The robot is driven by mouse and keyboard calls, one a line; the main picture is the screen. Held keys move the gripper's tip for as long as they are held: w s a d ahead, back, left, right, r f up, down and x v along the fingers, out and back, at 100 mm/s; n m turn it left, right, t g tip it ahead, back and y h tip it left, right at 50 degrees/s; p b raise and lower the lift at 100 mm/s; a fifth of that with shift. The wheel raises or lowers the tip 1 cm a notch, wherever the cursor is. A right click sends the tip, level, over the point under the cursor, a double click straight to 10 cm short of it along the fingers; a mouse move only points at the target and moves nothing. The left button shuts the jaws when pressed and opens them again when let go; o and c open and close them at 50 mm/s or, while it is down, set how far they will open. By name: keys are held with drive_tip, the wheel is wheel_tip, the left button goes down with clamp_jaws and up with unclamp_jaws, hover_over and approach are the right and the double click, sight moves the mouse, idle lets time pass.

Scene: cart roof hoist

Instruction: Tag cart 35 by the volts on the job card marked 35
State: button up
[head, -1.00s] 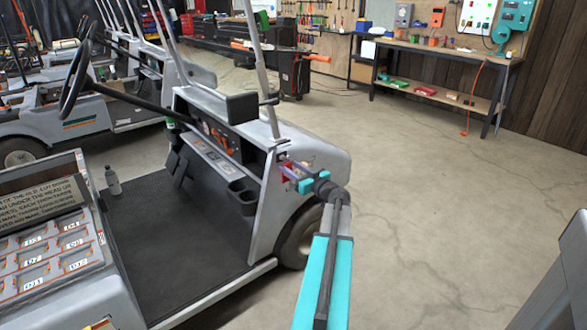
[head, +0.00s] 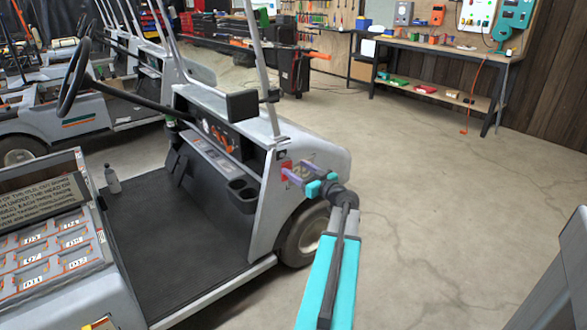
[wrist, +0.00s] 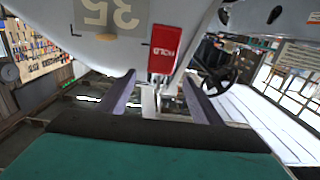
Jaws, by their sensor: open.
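Cart 35 (head: 318,160) is the pale grey cart in front of me; its number plate "35" (wrist: 110,15) shows upside down in the wrist view. A red tag (head: 286,170) reading HOLD is on the cart's front corner beside the dash; it also shows in the wrist view (wrist: 166,50), with a pale tab below it. My gripper (head: 299,175) is open, its two purple fingers pointing at the tag. In the wrist view the fingers (wrist: 160,92) stand on either side of the pale tab, apart from it. No job card marked 35 is readable.
A panel of labelled slots (head: 45,255), including D3, D7 and D11, lies at the left under a sign (head: 42,203). A bottle (head: 113,180) stands on the cart floor. Other carts stand behind. A workbench (head: 440,55) is at the back right. The floor to the right is clear.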

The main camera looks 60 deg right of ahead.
drive_tip(key=v, duration=1)
drive_tip(key=shift+b, duration=0.35)
drive_tip(key=shift+s, duration=0.1)
